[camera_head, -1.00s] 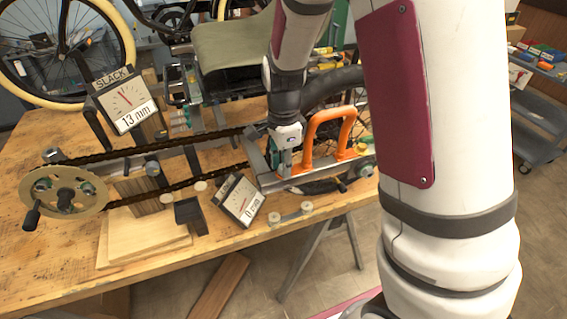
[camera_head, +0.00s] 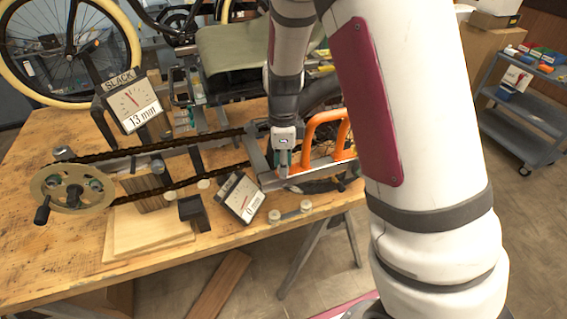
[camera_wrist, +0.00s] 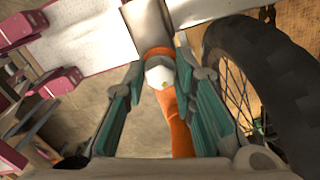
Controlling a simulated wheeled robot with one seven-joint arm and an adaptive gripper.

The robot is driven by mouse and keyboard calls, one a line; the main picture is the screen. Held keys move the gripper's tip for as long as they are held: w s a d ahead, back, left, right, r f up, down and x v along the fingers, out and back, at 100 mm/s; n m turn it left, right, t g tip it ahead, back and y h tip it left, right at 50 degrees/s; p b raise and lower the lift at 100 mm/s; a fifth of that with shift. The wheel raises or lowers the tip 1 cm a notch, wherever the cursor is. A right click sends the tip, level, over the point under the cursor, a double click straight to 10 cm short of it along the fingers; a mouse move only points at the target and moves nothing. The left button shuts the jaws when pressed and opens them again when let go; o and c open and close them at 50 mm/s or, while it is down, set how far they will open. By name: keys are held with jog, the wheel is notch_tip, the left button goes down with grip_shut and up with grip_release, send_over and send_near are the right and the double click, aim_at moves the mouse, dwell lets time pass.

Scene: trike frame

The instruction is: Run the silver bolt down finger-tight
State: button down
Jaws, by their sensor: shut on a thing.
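My gripper (camera_head: 284,168) points down at the inner end of the metal rail (camera_head: 306,176) by the orange handle (camera_head: 312,130). In the wrist view my gripper's (camera_wrist: 160,78) two green-padded fingers stand on either side of the silver bolt (camera_wrist: 162,73), shut on its pale hex head. The orange handle (camera_wrist: 180,125) runs below the bolt in that view. In the head view my fingers hide the bolt. The slack dial (camera_head: 138,107) reads 13 mm. A second, tilted dial (camera_head: 243,198) appears to read 0; its unit is too small to read.
A chain (camera_head: 150,154) runs from the chainring (camera_head: 72,190) at left toward the rail. The dark tyre (camera_wrist: 262,70) is close right of my fingers. Two round-ended spacers (camera_head: 290,216) lie at the bench's front edge. A grey cart (camera_head: 525,110) stands at right.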

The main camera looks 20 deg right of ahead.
jog(key=shift+m, duration=0.7)
jog(key=shift+m+p, duration=0.55)
jog(key=shift+m, duration=0.25)
jog(key=shift+r+m+p, duration=0.1)
jog(key=shift+m+p, duration=0.2)
jog(key=shift+m, duration=0.5)
jog(key=shift+m, duration=0.9)
